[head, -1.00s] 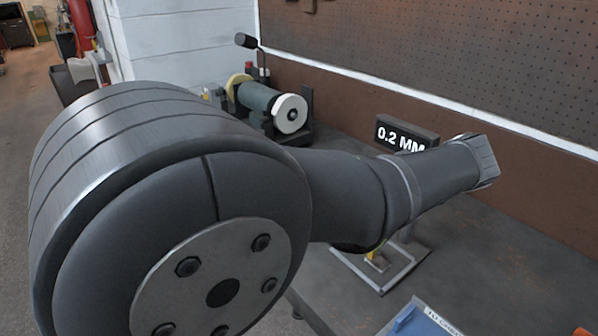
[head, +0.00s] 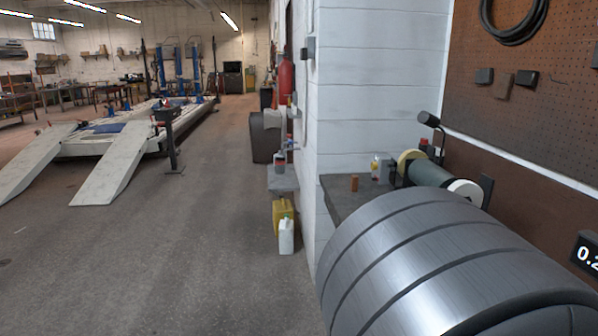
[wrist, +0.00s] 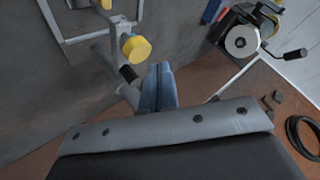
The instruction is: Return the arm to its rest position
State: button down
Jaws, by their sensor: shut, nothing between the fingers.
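My gripper (wrist: 159,76) shows in the wrist view as two blue-grey fingers pressed together, with nothing between them. The fingers lie close to a metal frame stand (wrist: 85,36) with a yellow knob (wrist: 137,49); I cannot tell whether they touch it. In the head view only a large ribbed grey part of my arm fills the lower right. My gripper is outside the head view.
A bench grinder (head: 432,173) stands on the bench (head: 345,194) against the pegboard wall; it also shows in the wrist view (wrist: 240,40). A dark sign (head: 587,254) is cut off at the right edge. Jugs (head: 286,236) stand on the floor, which is open at left.

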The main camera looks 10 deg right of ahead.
notch_tip(320, 180, up, 5)
jog(key=shift+f, duration=0.1)
notch_tip(320, 180, down, 6)
jog(key=shift+r, duration=0.2)
notch_tip(320, 180, up, 9)
jog(key=w+a+r+n+g, duration=0.4)
jog(key=n+g, duration=0.6)
jog(key=n, duration=0.3)
jog(key=shift+w+a+r+g, duration=0.3)
jog(key=shift+w+a+r, duration=0.1)
jog(key=shift+a+r, duration=0.55)
jog(key=shift+a+f, duration=0.1)
jog(key=shift+f, duration=0.05)
